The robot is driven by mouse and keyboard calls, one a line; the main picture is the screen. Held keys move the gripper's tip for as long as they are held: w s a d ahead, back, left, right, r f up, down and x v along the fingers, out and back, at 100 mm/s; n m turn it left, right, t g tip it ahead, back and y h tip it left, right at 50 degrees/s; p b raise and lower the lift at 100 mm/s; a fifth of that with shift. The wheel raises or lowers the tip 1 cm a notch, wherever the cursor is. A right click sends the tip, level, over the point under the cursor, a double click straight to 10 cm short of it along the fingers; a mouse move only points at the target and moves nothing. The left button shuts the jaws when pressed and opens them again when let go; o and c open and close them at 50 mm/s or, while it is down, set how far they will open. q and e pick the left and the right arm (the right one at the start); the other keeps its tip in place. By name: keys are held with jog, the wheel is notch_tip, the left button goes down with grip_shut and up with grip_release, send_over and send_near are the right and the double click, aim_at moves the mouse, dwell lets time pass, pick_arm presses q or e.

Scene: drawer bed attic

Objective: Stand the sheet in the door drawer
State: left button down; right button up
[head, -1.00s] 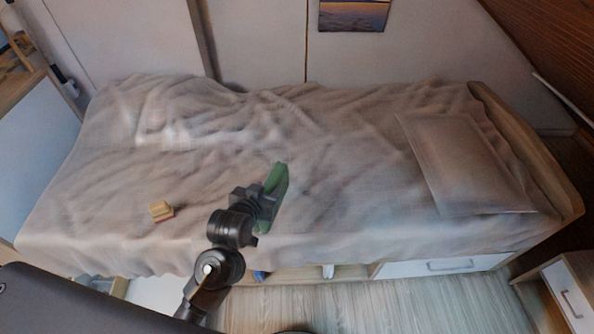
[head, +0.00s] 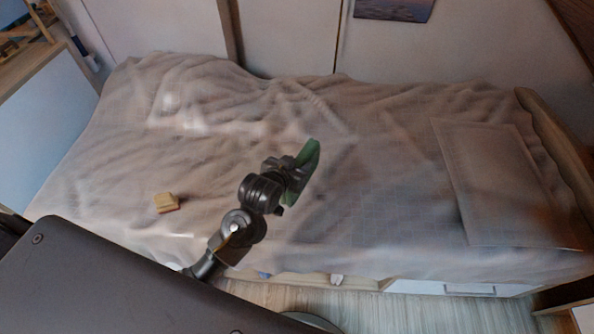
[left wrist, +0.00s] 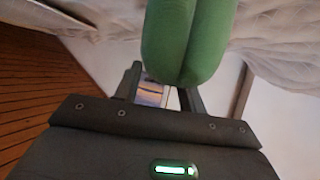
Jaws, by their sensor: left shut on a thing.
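The sheet (head: 313,156) is a green folded bundle held over the middle of the bed. My left gripper (head: 297,174) is shut on it. In the left wrist view the green sheet (left wrist: 190,38) shows as two rounded, thick folds pressed together, with my dark fingers beside it. Below the bed's front edge, a low wooden compartment (head: 300,277) shows a blue and a pale item; it is mostly hidden by the bedspread. I cannot tell if it is the door drawer. My right gripper is not in view.
A white drawer front (head: 455,288) with a handle sits below. Wooden floor (head: 375,310) is free in front.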

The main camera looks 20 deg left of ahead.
pick_arm(q)
jog(key=w+a+f, duration=0.2)
jog(key=w+f, duration=0.4)
jog(key=f, duration=0.3)
jog(key=shift+a+f, duration=0.25)
jog(key=shift+a, duration=0.05)
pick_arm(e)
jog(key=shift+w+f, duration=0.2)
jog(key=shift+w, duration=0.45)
pick_arm(q)
jog(key=shift+f, duration=0.1)
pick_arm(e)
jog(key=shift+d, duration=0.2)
pick_arm(q)
jog(key=shift+f, duration=0.15)
jog(key=c, duration=0.8)
grip_release()
jog(key=shift+c, duration=0.2)
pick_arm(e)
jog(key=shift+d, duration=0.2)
